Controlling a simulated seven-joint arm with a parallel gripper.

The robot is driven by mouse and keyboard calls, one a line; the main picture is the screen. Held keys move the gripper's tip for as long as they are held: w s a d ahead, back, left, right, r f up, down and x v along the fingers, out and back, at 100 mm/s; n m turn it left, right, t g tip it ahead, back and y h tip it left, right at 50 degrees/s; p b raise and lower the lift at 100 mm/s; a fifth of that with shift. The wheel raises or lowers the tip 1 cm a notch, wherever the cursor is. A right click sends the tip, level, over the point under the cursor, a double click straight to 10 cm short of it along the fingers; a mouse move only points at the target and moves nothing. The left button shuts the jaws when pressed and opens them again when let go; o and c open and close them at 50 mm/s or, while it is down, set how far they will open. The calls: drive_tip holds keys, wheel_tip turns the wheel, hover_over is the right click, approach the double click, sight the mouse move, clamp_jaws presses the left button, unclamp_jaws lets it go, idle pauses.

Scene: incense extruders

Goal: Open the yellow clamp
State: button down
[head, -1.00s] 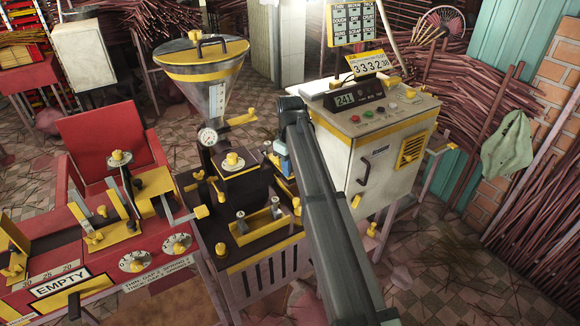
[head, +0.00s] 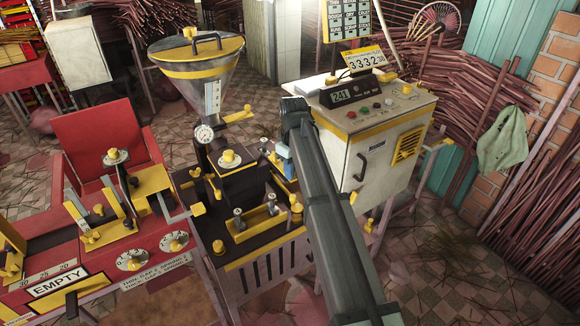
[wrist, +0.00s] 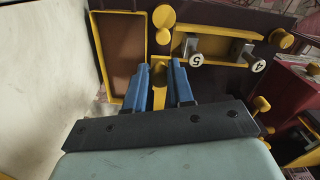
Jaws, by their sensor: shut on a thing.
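In the wrist view, my gripper (wrist: 159,72) has blue fingers on either side of a narrow yellow bar, which I take to be the yellow clamp's lever (wrist: 159,100). The fingers are shut on it. The bar stands out from a dark machine top, beside a yellow-rimmed brown tray (wrist: 97,45). A yellow knob (wrist: 164,16) is just beyond it. In the head view, my gripper (head: 284,158) is at the back right of the dark extruder (head: 235,185). My arm hides much of the clamp there, so its angle cannot be told.
A white cabinet (head: 365,165) stands close on the right of my gripper. A steel hopper (head: 200,85) rises at the left. A red machine (head: 105,240) is farther left.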

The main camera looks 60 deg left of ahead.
drive_tip(key=c, duration=1)
unclamp_jaws()
wheel_tip(320, 180, up, 14)
drive_tip(key=shift+f, duration=0.1)
